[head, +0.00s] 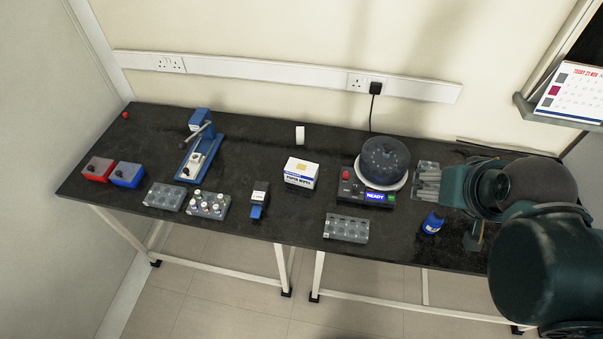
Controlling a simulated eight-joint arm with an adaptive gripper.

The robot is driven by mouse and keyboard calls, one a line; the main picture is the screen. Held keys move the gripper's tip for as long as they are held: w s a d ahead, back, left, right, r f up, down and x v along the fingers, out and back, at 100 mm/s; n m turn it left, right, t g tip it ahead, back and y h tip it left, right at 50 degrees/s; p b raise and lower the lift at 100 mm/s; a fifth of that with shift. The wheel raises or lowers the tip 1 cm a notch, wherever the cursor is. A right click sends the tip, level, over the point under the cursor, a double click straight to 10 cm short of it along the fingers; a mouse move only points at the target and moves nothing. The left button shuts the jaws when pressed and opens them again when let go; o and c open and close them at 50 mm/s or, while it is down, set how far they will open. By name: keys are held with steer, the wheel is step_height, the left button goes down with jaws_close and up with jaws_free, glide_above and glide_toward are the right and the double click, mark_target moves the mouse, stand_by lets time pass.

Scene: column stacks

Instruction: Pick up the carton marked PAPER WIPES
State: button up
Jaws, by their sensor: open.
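The carton is not covered by anything.
A round-lidded device (383,162) with a READY display stands right of the carton. A grey rack (346,229) is in front. A black and blue tool (258,200), a vial rack (208,205), an empty rack (164,197) and a blue press (201,147) stand left. A blue bottle (432,222) is near my arm.

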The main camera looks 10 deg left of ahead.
steer(key=n+g+p, duration=0.1)
steer(key=n+g, duration=0.6)
steer(key=n, duration=0.9)
glide_above(302, 167)
steer(key=f, duration=2.2)
steer(key=shift+s+d+f, duration=0.1)
steer(key=shift+d+f, duration=0.15)
steer(key=shift+d, duration=0.05)
steer(key=shift+a+f, duration=0.4)
steer(key=shift+f, duration=0.05)
